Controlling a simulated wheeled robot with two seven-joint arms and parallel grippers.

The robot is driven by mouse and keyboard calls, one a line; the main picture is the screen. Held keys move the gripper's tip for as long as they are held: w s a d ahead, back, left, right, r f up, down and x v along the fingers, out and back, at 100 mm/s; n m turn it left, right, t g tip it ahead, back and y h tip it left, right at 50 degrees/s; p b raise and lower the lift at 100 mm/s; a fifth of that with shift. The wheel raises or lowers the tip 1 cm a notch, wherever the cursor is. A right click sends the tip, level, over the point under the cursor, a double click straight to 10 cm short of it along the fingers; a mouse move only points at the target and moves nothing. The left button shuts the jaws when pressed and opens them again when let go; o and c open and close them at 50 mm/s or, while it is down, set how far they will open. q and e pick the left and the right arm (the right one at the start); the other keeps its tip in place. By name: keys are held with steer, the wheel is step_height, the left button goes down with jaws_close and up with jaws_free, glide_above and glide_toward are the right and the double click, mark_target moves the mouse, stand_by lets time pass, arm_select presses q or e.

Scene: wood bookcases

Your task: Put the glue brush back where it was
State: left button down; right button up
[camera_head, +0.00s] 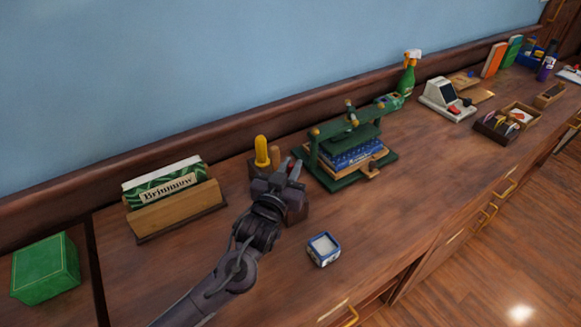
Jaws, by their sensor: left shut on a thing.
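My left gripper (284,179) is at a dark brown wooden tool block (298,208) on the counter, in front of its upper part. It is shut on a slim thing that I take for the glue brush; the gripper hides most of it. I cannot tell whether its lower end is inside the block. A yellow-handled tool (262,149) stands upright just behind the gripper, with a brown wooden piece beside it. A small open blue and white square pot (323,249) with pale contents stands in front, to the right. My right gripper is out of view.
A green book press (345,177) holding books stands close to the right. A wooden holder (178,211) with a Brinmow book is at left, and a green box (45,268) at far left. A spray bottle (407,73) stands farther back. The front counter is mostly clear.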

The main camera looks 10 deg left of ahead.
arm_select(q)
steer(key=c, duration=1.4)
jaws_free()
steer(key=shift+f, duration=0.1)
steer(key=shift+r, duration=0.2)
steer(key=shift+s+a+b, duration=0.25)
steer(key=shift+s+b, duration=0.05)
steer(key=shift+s, duration=1.7)
steer(key=shift+s+a+b, duration=0.25)
steer(key=shift+s+b, duration=0.05)
steer(key=shift+s, duration=1.65)
steer(key=shift+s+a+b, duration=0.25)
steer(key=shift+s+b, duration=0.05)
steer(key=shift+s, duration=1.7)
